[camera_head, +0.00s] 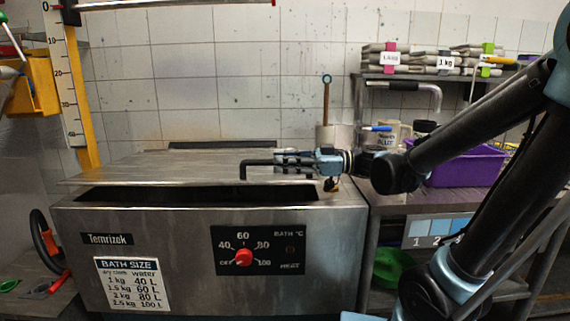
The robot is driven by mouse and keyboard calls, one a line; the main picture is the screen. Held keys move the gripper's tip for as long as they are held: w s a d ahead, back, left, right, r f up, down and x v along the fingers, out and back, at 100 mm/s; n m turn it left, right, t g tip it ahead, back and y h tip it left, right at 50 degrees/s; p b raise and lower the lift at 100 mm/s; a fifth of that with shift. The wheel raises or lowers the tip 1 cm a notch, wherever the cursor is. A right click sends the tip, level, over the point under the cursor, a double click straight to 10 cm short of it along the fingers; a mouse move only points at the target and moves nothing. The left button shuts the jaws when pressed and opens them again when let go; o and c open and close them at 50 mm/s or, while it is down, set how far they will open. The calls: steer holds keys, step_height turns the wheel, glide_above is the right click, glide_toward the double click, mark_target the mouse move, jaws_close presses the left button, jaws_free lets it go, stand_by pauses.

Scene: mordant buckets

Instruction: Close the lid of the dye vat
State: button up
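The dye vat (190,230) is a steel box with a red dial on its front. Its flat steel lid (150,168) lies low over the top, with the front edge raised a little and a dark gap below it. A black bar handle (255,162) stands on the lid's front right part. My gripper (290,161) reaches in from the right and overlaps the right part of this handle, its fingers lying along the bar. The finger gap is too small to make out, so I cannot tell if they grip the bar.
A tiled wall rises behind the vat. At right, a metal table holds a purple tray (465,165) and mugs (393,131), with a shelf of labelled packs (440,62) above. A yellow measuring post (72,90) stands at left. A green jug (392,268) sits under the table.

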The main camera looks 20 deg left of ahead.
steer(key=shift+o, duration=0.2)
steer(key=shift+w, duration=0.25)
steer(key=shift+s, duration=0.15)
steer(key=shift+r, duration=0.15)
steer(key=shift+r, duration=4.85)
